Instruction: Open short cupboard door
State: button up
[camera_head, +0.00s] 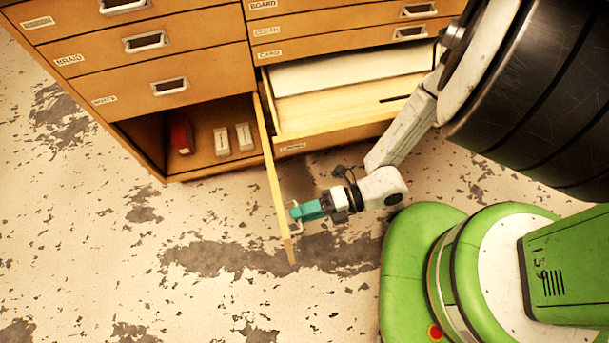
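The short cupboard door (273,180) stands swung out from the wooden cabinet, seen nearly edge-on, at roughly a right angle to the front. Its hinge side is at the cabinet, between the cupboard and the drawers to the right. The cupboard's inside (205,125) shows. My gripper (298,212), with teal fingers, is at the door's outer face, close to its free edge. A small pale handle shows at the fingertips. The fingers overlap it in this view, so I cannot tell whether they grip it.
A red item (181,136) and two white boxes (233,140) stand inside the cupboard. A drawer (345,100) is pulled out just right of the door. Closed drawers (145,41) sit above. The worn floor (110,240) left of the door is clear.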

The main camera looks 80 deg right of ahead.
jog(key=p+v, duration=0.3)
jog(key=v, duration=0.7)
jog(key=shift+s+d, duration=0.2)
jog(key=shift+s, duration=0.15)
jog(key=shift+r, duration=0.1)
dwell(0.3)
